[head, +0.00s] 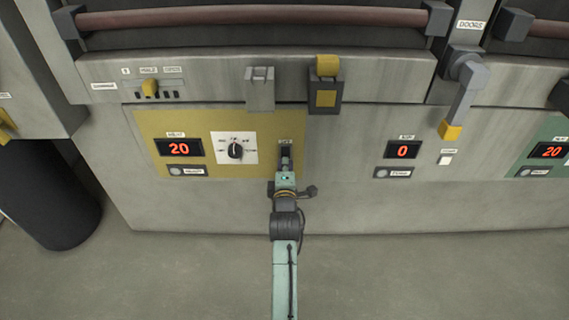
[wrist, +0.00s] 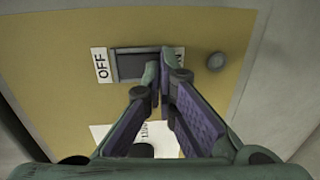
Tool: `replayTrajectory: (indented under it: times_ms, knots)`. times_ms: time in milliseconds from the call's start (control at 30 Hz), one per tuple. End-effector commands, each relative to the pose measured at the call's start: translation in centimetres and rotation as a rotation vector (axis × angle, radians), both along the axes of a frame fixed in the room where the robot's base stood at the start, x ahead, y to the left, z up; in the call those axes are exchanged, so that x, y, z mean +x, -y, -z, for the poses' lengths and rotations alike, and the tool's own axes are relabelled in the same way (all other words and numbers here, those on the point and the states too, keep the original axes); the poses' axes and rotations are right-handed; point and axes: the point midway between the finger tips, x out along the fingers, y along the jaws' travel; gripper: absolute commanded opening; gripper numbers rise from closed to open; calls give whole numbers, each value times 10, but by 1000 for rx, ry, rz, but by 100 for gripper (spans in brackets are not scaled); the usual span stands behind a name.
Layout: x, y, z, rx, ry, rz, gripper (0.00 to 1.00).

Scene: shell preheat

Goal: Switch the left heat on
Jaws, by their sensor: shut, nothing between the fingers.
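The switch (wrist: 130,66) is a dark grey rectangular block on the yellow panel in the wrist view. A white OFF label (wrist: 101,65) is at its left end, and another label (wrist: 180,57), partly hidden by my fingers, is at its right end. My gripper (wrist: 161,62) is shut and empty, its fingertips over the right part of the switch; whether they touch it I cannot tell. In the head view my gripper (head: 286,165) is at the right side of the yellow panel (head: 205,120) and hides most of the switch. The switch's position is unclear.
A round grey lamp or button (wrist: 216,61) is right of the switch. A white dial (head: 235,150) and a red display reading 20 (head: 179,148) share the panel. Above are a grey bracket (head: 260,92) and a yellow-topped latch (head: 326,90). The floor in front is clear.

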Motion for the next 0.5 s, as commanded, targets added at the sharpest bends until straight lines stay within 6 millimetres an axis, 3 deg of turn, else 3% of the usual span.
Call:
replayTrajectory:
  times_ms: [500]
  knots:
    - [7,-1,10,0,60,-1,0]
